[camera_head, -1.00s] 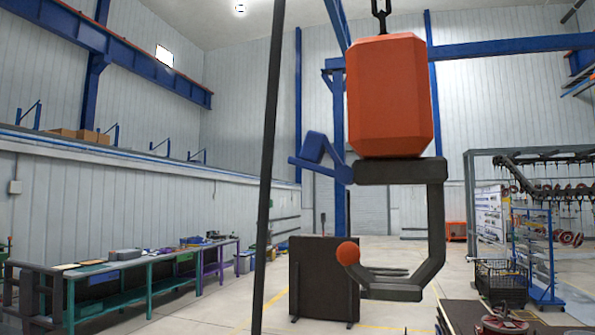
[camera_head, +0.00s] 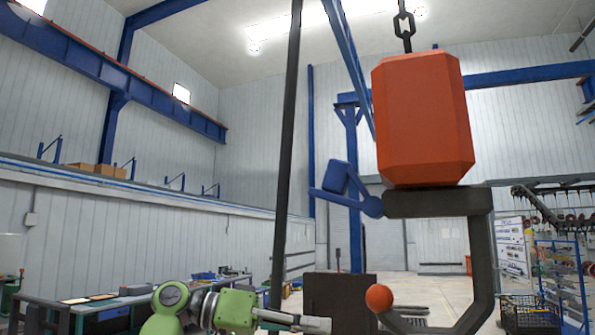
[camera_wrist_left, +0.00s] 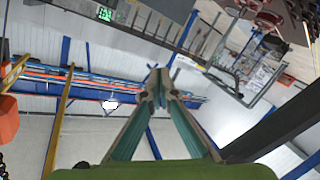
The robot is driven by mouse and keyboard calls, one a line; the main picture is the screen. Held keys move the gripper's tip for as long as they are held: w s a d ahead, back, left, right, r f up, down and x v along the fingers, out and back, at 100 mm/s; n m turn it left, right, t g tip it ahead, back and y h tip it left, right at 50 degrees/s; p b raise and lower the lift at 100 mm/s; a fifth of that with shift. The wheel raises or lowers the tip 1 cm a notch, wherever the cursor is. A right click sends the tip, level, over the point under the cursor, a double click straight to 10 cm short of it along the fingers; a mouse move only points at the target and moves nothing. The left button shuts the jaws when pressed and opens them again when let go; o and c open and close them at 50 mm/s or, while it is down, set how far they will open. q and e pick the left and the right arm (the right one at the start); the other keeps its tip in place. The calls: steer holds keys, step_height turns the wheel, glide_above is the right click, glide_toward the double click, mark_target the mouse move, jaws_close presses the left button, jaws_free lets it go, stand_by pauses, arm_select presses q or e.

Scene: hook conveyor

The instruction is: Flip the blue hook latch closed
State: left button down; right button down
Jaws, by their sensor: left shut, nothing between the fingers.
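The hook is a large black C-shape (camera_head: 481,265) with an orange ball tip (camera_head: 379,297), hanging under an orange block (camera_head: 422,120). The blue latch (camera_head: 345,190) is pivoted at the left end of the hook's top bar. It sticks out to the left and slightly up, away from the ball tip, so the hook's left side is open. My left gripper (camera_head: 318,325) is low at the bottom edge, below and left of the ball tip and apart from the latch. In the left wrist view its fingers (camera_wrist_left: 158,85) meet with nothing between them. My right gripper is not in view.
A chain (camera_head: 404,28) holds the block from above. A thin dark pole (camera_head: 287,150) stands left of the latch. A workbench (camera_head: 110,306) is at the lower left and a dark panel (camera_head: 350,300) stands behind the hook. The air around the latch looks clear.

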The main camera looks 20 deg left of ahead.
arm_select(q)
steer(key=s+a+r+m+g+h, duration=0.1)
steer(key=s+r+m, duration=0.4)
steer(key=s+r, duration=0.7)
steer(key=s+a+r+m+g+h, duration=0.1)
steer(key=s+a+r+m+g, duration=0.2)
steer(key=s+r, duration=1)
steer(key=shift+r+m+g+h+p, duration=0.15)
steer(key=shift+m+g+h+p, duration=0.2)
steer(key=shift+m+g, duration=0.85)
steer(key=shift+w+d, duration=0.1)
